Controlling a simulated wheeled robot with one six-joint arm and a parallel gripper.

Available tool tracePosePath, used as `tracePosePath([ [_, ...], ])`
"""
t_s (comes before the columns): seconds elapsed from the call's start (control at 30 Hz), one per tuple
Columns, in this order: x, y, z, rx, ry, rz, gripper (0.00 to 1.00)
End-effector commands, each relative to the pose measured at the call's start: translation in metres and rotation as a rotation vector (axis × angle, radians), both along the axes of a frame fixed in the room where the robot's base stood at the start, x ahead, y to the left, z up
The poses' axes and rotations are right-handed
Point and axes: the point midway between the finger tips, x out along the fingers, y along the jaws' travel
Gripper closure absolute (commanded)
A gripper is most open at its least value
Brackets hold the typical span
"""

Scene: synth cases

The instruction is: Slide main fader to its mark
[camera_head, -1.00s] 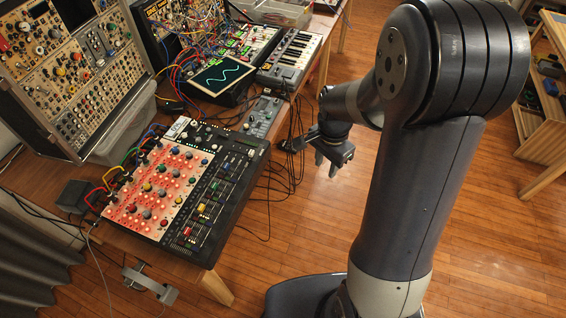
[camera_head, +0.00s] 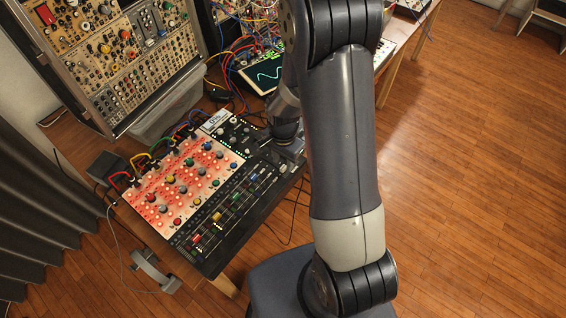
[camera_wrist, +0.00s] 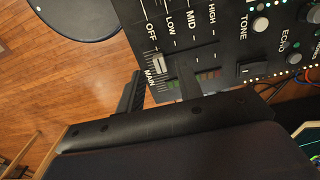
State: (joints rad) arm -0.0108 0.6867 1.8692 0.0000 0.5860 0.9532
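The mixer (camera_head: 236,225) lies on the wooden bench, with a red-lit knob section and a black fader section. In the wrist view, the main fader (camera_wrist: 158,62) is a small pale cap beside the MAIN label, below the word OFF. The marks OFF, LOW, MID and HIGH (camera_wrist: 212,14) run from left to right along the black panel (camera_wrist: 225,45). My gripper (camera_wrist: 160,72) is open, one dark finger on each side of the fader cap. Contact is not clear. In the head view, my gripper (camera_head: 285,150) is at the mixer's far right corner, partly hidden by my arm.
A switch (camera_wrist: 252,68) and the TONE knob (camera_wrist: 260,24) sit right of the scale. Patch cables (camera_head: 160,140) crowd the mixer's left edge. A modular rack (camera_head: 110,60) and a screen (camera_head: 265,76) stand behind. The wooden floor to the right is open.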

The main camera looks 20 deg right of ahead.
Motion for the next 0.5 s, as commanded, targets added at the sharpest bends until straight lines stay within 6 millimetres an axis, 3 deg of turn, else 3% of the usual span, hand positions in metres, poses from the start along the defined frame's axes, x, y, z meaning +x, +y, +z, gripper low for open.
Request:
tracePosePath([
  [0.2,0.000,0.000,-0.020,0.000,0.001,0.000,0.65],
  [0.5,0.000,0.000,-0.026,0.000,-0.001,0.000,0.65],
])
